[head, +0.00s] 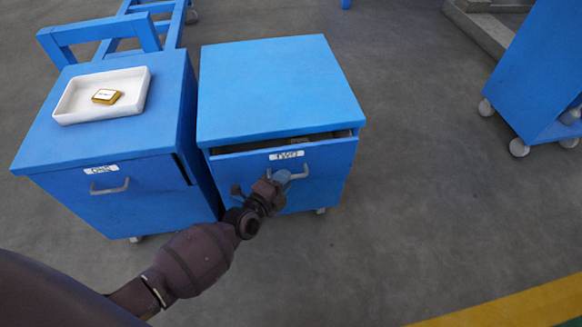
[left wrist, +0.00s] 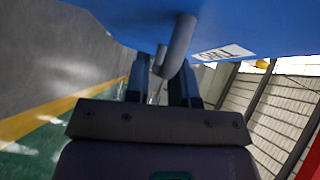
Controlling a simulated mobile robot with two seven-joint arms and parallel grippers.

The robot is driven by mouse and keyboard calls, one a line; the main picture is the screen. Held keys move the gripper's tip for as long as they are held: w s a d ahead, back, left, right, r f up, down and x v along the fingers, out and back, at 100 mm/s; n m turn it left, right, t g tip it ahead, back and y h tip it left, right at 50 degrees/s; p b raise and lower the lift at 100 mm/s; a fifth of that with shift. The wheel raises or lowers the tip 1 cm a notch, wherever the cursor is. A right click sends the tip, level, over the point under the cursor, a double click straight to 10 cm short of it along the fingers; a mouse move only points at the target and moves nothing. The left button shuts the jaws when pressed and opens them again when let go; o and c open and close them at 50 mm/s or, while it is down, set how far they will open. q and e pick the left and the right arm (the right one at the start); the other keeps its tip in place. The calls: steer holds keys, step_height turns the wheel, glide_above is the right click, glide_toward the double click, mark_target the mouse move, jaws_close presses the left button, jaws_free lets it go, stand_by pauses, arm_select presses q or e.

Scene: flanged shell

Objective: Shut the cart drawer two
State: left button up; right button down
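The blue cart marked TWO (head: 280,85) stands in the middle of the head view. Its drawer two front (head: 325,165) stands slightly out, with a dark gap under the cart top. A grey bar handle (head: 299,172) sits on that front below a white label (head: 287,155). My left gripper (head: 281,182) is at the left part of the handle. In the left wrist view its two fingers (left wrist: 165,85) are apart, with the handle (left wrist: 178,45) reaching down between them. Whether they touch the handle is unclear. My right gripper is in neither view.
A blue cart marked ONE (head: 100,150) stands close on the left, with a white tray (head: 75,110) holding a small yellow item (head: 106,96) on top. Another blue cart (head: 540,80) is at the far right. The grey floor (head: 440,200) between is clear.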

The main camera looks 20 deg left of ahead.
mark_target(279, 167)
arm_select(q)
steer(key=shift+w+d, duration=0.15)
steer(key=shift+w, duration=0.55)
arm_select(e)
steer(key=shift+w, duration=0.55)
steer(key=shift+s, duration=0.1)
arm_select(q)
jaws_close()
steer(key=w+a, duration=0.2)
steer(key=w, duration=0.1)
steer(key=shift+w+a+b, duration=0.25)
steer(key=shift+b, duration=0.05)
steer(key=shift+a+r, duration=0.1)
jaws_free()
steer(key=shift+w, duration=0.15)
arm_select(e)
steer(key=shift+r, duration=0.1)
